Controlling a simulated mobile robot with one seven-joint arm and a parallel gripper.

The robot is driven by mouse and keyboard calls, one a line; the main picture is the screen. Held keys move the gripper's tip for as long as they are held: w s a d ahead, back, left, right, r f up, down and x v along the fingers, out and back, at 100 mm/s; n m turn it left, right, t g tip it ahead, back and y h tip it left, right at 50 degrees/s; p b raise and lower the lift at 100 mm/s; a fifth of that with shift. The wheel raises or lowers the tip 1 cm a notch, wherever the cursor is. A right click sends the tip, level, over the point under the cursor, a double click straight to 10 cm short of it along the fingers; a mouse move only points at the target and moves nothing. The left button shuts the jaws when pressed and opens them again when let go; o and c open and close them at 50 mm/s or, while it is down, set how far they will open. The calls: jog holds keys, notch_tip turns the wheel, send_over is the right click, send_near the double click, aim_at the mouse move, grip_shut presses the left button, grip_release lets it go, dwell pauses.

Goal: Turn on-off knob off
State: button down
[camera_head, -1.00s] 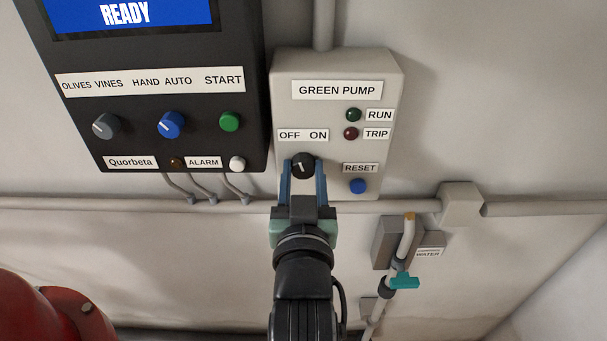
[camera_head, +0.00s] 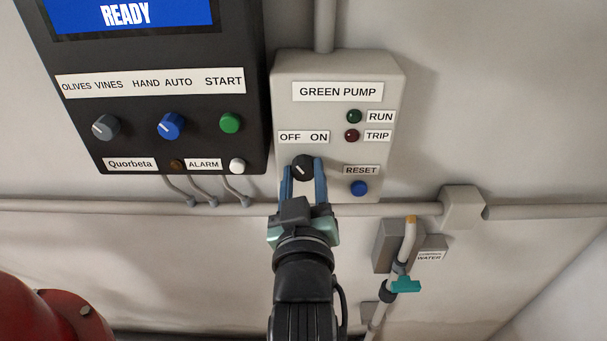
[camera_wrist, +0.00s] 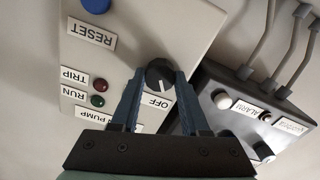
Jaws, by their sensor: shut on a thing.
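The black on-off knob (camera_head: 303,166) is on the grey GREEN PUMP box (camera_head: 385,75), below the OFF and ON label (camera_head: 303,137). Its white pointer line slants up and left, toward OFF. My gripper (camera_head: 304,170) is shut on the knob, with one blue finger on each side, and is rolled slightly counterclockwise. In the wrist view, which is upside down, the knob (camera_wrist: 159,72) sits between the fingertips and its line points down toward the OFF text (camera_wrist: 155,101). The ON text is hidden there.
A blue RESET button (camera_head: 359,188) is close to the right of my gripper. The dark control panel (camera_head: 258,60) stands out at the left, with knobs and buttons. A horizontal pipe (camera_head: 400,209) runs below the box. A teal-handled water valve (camera_head: 405,286) is lower right.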

jog(key=shift+f, duration=0.1)
jog(key=shift+c, duration=2)
grip_release()
jog(key=s+p, duration=0.1)
jog(key=s, duration=1.2)
